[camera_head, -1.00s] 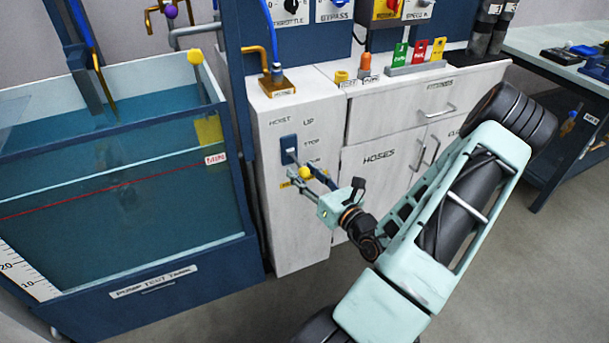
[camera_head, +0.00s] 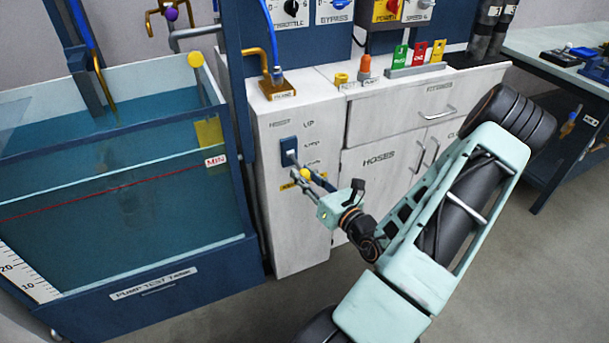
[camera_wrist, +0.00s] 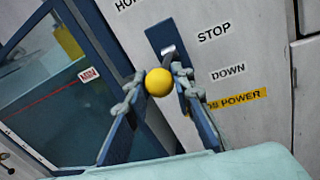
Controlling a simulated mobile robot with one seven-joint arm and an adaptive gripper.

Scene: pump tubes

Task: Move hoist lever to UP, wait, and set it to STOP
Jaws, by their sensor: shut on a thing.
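The hoist lever has a yellow ball knob (camera_wrist: 158,82) on a short arm that comes out of a dark blue slotted plate (camera_wrist: 165,38) on the white cabinet front. The plate (camera_head: 288,150) also shows in the head view, beside the labels UP, STOP and DOWN. My gripper (camera_head: 301,176) is at the lever, its fingers on both sides of the knob; in the wrist view my gripper (camera_wrist: 157,85) is shut on the knob. The lever's arm leaves the slot near the STOP label (camera_wrist: 214,32). The exact lever setting is hard to tell.
The water tank (camera_head: 120,215) with a MIN tag stands left of the cabinet. Drawers and doors marked HOSES (camera_head: 380,160) are to the right. A workbench (camera_head: 555,60) stands far right. Grey floor in front of the cabinet is clear.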

